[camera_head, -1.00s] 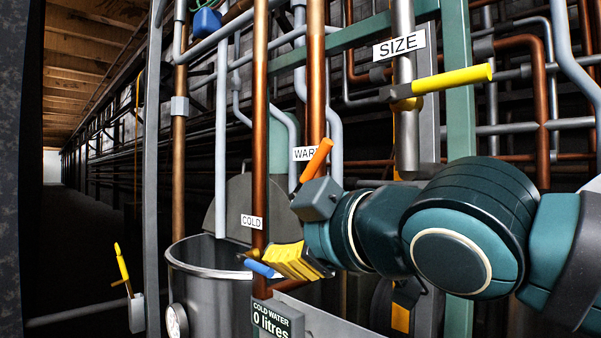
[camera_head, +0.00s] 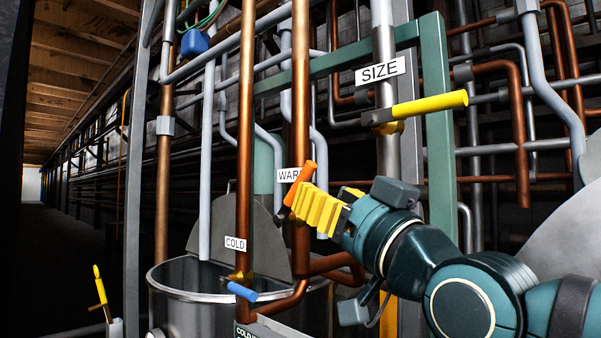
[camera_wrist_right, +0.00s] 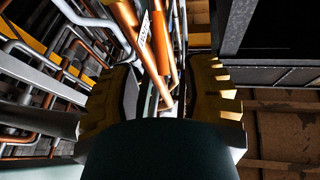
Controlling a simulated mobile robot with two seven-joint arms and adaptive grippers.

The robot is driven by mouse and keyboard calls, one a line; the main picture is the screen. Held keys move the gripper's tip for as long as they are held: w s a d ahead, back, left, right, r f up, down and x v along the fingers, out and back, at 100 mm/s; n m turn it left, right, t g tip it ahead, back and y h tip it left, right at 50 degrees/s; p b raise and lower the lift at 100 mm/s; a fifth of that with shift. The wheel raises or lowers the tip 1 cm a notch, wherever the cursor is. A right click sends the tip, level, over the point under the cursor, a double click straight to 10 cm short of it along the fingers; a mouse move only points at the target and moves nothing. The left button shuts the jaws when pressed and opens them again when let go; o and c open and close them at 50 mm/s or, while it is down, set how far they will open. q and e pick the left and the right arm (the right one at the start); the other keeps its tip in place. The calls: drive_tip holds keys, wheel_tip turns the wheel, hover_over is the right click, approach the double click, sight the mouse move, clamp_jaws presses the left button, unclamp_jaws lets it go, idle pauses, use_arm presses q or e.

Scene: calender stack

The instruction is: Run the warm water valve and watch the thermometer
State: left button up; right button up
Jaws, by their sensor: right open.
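The warm water valve has an orange handle (camera_head: 299,184) on a copper pipe, beside a partly covered label reading "WAR" (camera_head: 290,175). My right gripper (camera_head: 318,208) is at this handle, its yellow ridged fingers overlapping the handle's lower end in the head view. In the right wrist view the open fingers (camera_wrist_right: 165,95) stand to either side, with the orange handle (camera_wrist_right: 160,42) and copper pipes between and beyond them. I cannot tell whether they touch the handle. A thermometer cannot be made out; the dial on the tub is not clearly visible. My left gripper is not in view.
A blue cold valve handle (camera_head: 242,291) sits lower left under the COLD label (camera_head: 235,244). A grey metal tub (camera_head: 165,292) stands behind it. A yellow SIZE handle (camera_head: 430,104) juts out above my arm. A green frame (camera_head: 437,130) and several pipes crowd the right.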

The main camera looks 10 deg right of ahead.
sight(301, 181)
drive_tip(key=p+x, duration=0.2)
drive_tip(key=x, duration=0.4)
drive_tip(key=shift+w+a+r, duration=0.15)
drive_tip(key=shift+w+r, duration=0.05)
drive_tip(key=shift+w, duration=0.15)
drive_tip(key=shift+c, duration=0.4)
clamp_jaws()
